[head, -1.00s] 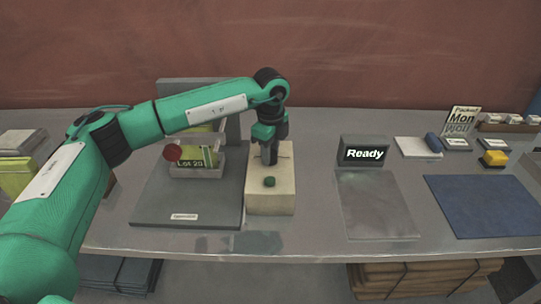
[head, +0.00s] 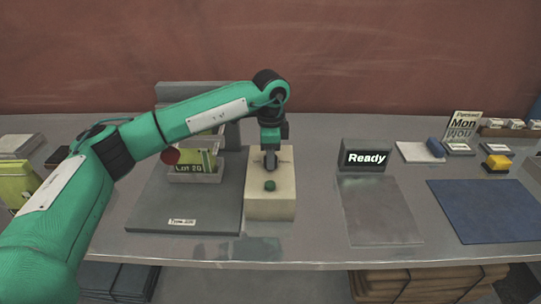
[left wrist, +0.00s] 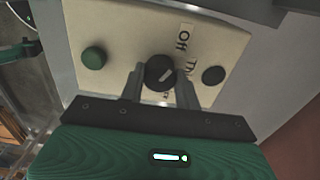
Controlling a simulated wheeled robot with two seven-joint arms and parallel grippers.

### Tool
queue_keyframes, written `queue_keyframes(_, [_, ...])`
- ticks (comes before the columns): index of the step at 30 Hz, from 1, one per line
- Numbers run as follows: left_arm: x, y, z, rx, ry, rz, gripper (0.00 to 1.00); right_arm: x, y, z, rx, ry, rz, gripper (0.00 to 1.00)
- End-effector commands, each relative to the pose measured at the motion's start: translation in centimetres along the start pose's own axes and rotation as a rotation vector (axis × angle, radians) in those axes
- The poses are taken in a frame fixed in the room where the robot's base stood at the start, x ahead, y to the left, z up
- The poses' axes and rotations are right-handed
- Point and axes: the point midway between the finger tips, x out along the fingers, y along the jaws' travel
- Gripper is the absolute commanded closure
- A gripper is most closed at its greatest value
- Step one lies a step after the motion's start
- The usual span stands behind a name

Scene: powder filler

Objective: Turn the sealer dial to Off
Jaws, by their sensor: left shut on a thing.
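The sealer is a cream box (head: 284,207) on the table, with a green button (head: 269,185) near its front. In the left wrist view its black dial (left wrist: 159,71) has a white pointer mark and printed labels around it, one of them "Off" (left wrist: 183,38). The mark seems to point toward the label beside "Off", not straight at "Off". My left gripper (head: 270,166) is over the box, fingers down. In the left wrist view its fingers (left wrist: 159,84) are shut on the dial, one on each side. My right gripper is not in view.
A "Ready" display (head: 366,156) stands to the right. A blue mat (head: 485,210) lies farther right. Bare table lies between box and display.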

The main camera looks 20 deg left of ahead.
Motion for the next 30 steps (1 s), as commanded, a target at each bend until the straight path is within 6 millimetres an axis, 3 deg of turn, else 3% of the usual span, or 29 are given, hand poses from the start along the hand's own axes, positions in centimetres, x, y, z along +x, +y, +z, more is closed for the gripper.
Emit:
queue_keyframes(10, [-0.2, -0.1, 0.0, -0.005, 0.003, -0.004, 0.9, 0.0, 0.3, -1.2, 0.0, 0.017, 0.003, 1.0])
queue_keyframes(11, [-0.2, -0.1, 0.0, -0.005, 0.003, -0.004, 0.63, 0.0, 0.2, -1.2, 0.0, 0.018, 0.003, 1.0])
queue_keyframes(14, [-0.2, -0.1, 0.0, -0.004, 0.003, -0.003, 0.45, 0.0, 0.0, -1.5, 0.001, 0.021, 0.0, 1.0])
queue_keyframes(24, [-0.4, -0.1, 0.0, -0.003, 0.002, -0.002, 0.45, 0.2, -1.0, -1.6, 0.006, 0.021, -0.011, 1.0])
queue_keyframes(30, [-3.2, -0.1, -0.1, -0.002, 0.004, -0.004, 0.45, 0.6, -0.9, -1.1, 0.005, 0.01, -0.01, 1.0])
